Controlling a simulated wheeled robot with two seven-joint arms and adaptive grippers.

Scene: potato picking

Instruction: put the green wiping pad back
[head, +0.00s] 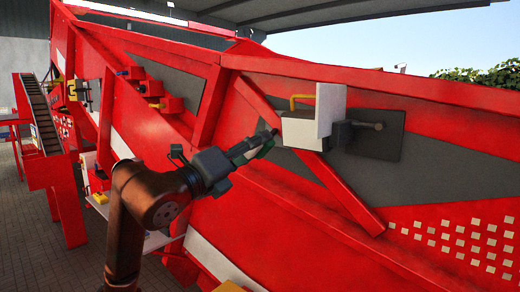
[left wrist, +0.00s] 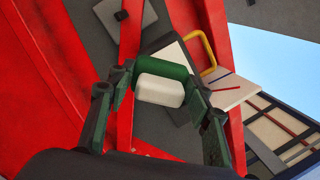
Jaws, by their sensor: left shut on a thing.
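My left gripper (head: 268,140) reaches up from the lower left in the head view, close to a white box on the red machine's side. In the left wrist view its two fingers (left wrist: 163,98) are shut on the green wiping pad (left wrist: 165,68), which has a pale white block-shaped face (left wrist: 160,91) toward the camera. In the head view only a bit of the pad's green (head: 265,150) shows beside the fingertips. The pad is just left of the white box (head: 303,131); whether they touch is unclear. My right gripper is in neither view.
An upright white panel (head: 330,108) stands on the white box, with a yellow handle (head: 300,98) beside it. A dark grey plate (head: 385,145) with a dark bracket lies to the right. Red beams of the machine (head: 330,190) run close below and behind the gripper.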

